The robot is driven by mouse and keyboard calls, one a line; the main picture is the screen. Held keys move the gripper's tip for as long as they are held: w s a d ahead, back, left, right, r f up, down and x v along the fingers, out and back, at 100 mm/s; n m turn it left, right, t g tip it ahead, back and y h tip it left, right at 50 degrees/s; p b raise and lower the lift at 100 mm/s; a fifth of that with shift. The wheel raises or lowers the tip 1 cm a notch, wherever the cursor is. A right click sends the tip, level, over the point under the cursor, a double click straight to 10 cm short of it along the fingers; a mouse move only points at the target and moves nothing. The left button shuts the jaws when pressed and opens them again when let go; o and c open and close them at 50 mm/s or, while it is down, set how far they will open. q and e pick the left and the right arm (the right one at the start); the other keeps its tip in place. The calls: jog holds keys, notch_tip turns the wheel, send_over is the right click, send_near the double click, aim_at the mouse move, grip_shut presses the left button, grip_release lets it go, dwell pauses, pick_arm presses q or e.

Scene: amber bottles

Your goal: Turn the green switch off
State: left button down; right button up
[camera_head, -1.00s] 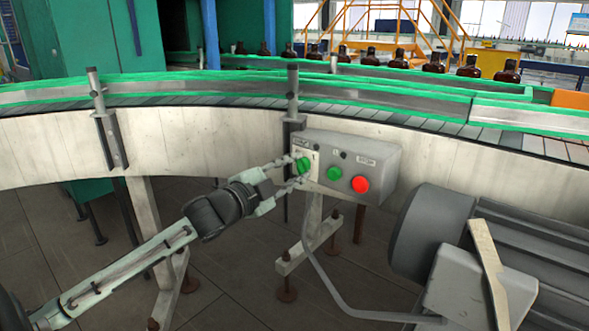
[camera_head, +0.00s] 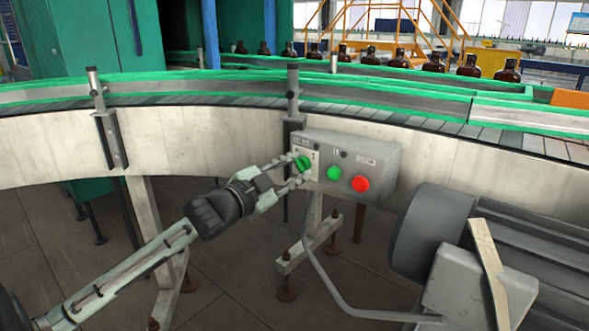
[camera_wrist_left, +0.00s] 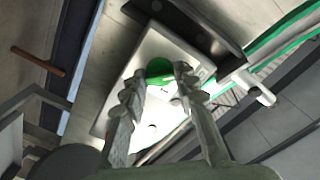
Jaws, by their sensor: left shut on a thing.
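The green switch (camera_head: 302,161) is a rotary knob on a pale plate at the left end of a grey control box (camera_head: 385,158). My left gripper (camera_head: 301,167) reaches it from the lower left, with one finger above and one below the knob, shut on it. In the left wrist view the green switch (camera_wrist_left: 159,68) sits between the fingertips of my left gripper (camera_wrist_left: 159,76); the fingers cover part of its sides. The knob looks tilted, but its exact setting is hard to read. My right gripper is not in view.
A green button (camera_head: 334,173) and a red button (camera_head: 360,184) sit right of the switch on the same box. A curved conveyor (camera_head: 200,98) with green rails runs behind. A grey motor (camera_head: 432,235) stands at the lower right. Amber bottles (camera_head: 433,63) line the back.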

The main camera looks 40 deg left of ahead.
pick_arm(q)
jog(key=c, duration=1.2)
grip_release()
jog(key=shift+o, duration=0.2)
jog(key=s, duration=1.2)
jog(key=shift+a, duration=0.45)
